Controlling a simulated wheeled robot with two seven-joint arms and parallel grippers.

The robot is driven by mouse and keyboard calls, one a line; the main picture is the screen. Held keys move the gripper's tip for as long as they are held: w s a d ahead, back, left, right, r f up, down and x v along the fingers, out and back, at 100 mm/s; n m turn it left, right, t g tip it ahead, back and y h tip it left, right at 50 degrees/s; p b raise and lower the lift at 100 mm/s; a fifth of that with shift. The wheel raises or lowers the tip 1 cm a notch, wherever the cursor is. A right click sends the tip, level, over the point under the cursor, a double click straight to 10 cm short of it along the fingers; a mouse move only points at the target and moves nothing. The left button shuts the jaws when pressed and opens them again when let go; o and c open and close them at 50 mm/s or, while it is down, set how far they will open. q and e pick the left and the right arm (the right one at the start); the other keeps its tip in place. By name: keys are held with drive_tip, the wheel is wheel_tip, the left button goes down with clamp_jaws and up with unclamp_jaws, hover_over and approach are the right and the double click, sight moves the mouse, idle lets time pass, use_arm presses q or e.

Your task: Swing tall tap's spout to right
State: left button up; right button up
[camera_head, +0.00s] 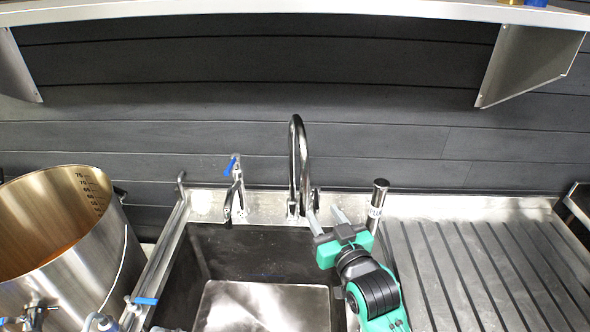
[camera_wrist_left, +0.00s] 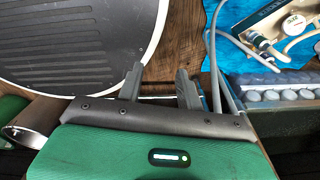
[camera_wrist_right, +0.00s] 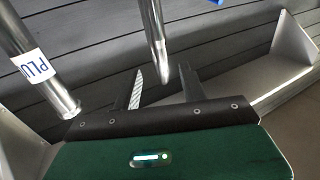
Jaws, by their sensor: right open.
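The tall tap (camera_head: 298,150) is a shiny chrome gooseneck behind the sink. Its spout looks seen nearly end-on in the head view, coming toward me over the basin. My right gripper (camera_head: 326,218) is open, just right of the tap and over the sink's back right part. In the right wrist view the spout (camera_wrist_right: 154,30) hangs down, its lower end showing in line with the gap between my open fingers (camera_wrist_right: 162,88). I cannot tell whether it is within their reach. My left gripper (camera_wrist_left: 160,88) is open and empty, away from the sink.
A metal standpipe with a "PLU…" label (camera_head: 378,195) stands right of my right gripper. A smaller blue-handled tap (camera_head: 235,185) is left of the tall tap. A steel pot (camera_head: 110,265) stands left of the sink. A ribbed drainboard (camera_head: 480,260) lies right. A shelf (camera_head: 300,8) runs above.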

sight(307, 187)
drive_tip(key=x, duration=0.1)
drive_tip(key=p+x, duration=0.1)
drive_tip(key=x, duration=0.1)
drive_tip(key=p+x, duration=0.1)
drive_tip(key=x, duration=0.1)
drive_tip(key=shift+w+a+r, duration=0.1)
drive_tip(key=shift+w+r, duration=0.05)
drive_tip(key=shift+r, duration=0.25)
drive_tip(key=p+x, duration=0.1)
drive_tip(key=x, duration=0.2)
drive_tip(key=p+x, duration=0.1)
drive_tip(key=x, duration=0.2)
drive_tip(key=shift+w+a+f, duration=0.1)
drive_tip(key=shift+w+f, duration=0.1)
drive_tip(key=shift+w, duration=0.2)
drive_tip(key=shift+w+a, duration=0.25)
drive_tip(key=shift+w, duration=0.3)
drive_tip(key=shift+w+f, duration=0.15)
use_arm(q)
drive_tip(key=r, duration=0.2)
drive_tip(key=s+r, duration=0.1)
drive_tip(key=r, duration=0.1)
drive_tip(key=shift+d+r, duration=0.1)
drive_tip(key=shift+r, duration=0.1)
use_arm(e)
clamp_jaws()
